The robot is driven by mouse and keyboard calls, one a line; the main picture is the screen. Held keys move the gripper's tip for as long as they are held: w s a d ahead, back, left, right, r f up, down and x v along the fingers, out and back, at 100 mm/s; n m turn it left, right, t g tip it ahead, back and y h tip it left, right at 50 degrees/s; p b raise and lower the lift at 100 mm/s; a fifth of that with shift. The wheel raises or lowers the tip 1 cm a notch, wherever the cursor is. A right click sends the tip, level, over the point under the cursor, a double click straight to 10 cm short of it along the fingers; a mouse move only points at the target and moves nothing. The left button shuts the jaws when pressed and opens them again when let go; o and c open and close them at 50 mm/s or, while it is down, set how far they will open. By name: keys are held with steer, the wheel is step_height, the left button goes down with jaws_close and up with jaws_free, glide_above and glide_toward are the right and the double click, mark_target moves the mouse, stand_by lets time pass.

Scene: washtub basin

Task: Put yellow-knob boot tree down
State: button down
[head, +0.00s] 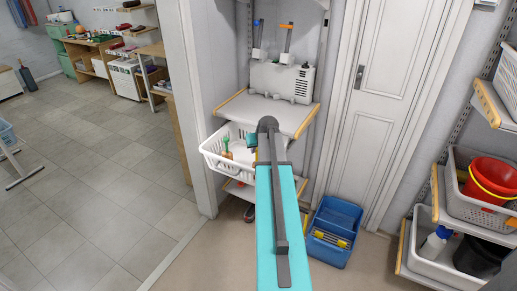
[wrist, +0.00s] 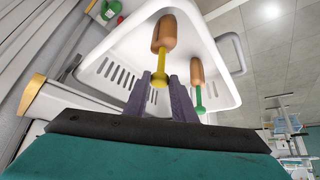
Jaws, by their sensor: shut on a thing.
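The yellow-knob boot tree (wrist: 158,65) has a brown wooden foot, a yellow stem and a round yellow knob. In the wrist view my gripper (wrist: 161,90) is shut on it at the knob end. Its wooden foot points away from the gripper, over a white slotted basket (wrist: 106,66). A similar boot tree with a green knob (wrist: 197,75) shows to its right, against the basket. In the head view the white basket (head: 212,160) sits on a shelf, left of my arm, which hides my fingers. Whether the held boot tree touches the basket cannot be told.
A shelf with a pale box (head: 283,80) stands above the basket. A blue bin (head: 334,230) is on the floor to the right. Racks with a red bucket (head: 490,180) stand at far right. Open tiled floor (head: 95,190) lies left.

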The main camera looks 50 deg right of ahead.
steer(key=shift+f, duration=0.1)
steer(key=c, duration=1.5)
jaws_free()
steer(key=shift+b+v, duration=0.9)
steer(key=shift+v, duration=5.25)
steer(key=shift+f, duration=0.1)
